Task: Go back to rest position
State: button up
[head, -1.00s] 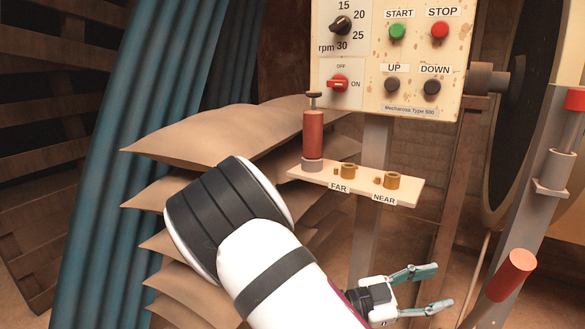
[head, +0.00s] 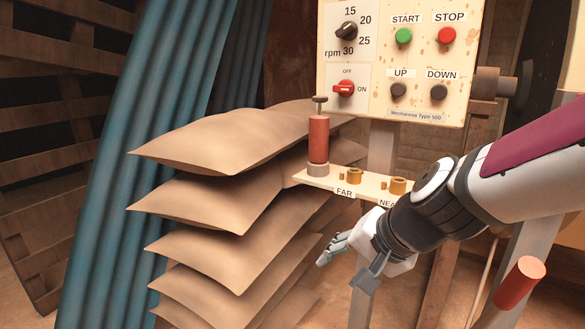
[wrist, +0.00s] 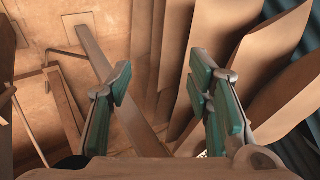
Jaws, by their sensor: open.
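My gripper (head: 345,262) is open and empty in the head view. It hangs below the small FAR/NEAR shelf (head: 330,183), in front of the stand post and to the right of the stacked sacks. In the wrist view my gripper (wrist: 160,95) shows its two teal-padded fingers spread wide with nothing between them. My arm enters from the right edge of the head view and covers part of the NEAR label.
A stack of brown sacks (head: 205,205) stands close left of my gripper. The control panel (head: 390,60) rises above the shelf, where a red cylinder (head: 318,138) stands upright. Another red cylinder (head: 519,283) is at lower right. Blue curtains (head: 150,120) hang at left.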

jog(key=s+d+r+n+g+h, duration=0.1)
jog(key=s+d+n+g+h, duration=0.3)
jog(key=s, duration=1)
jog(key=s+d+r+n+g, duration=0.2)
jog(key=s+d, duration=0.4)
jog(key=s, duration=0.8)
notch_tip(320, 180, up, 31)
jog(key=t+p, duration=0.4)
jog(key=p, duration=2.6)
jog(key=shift+s+f, duration=0.15)
jog(key=shift+s, duration=0.05)
jog(key=shift+d, duration=0.1)
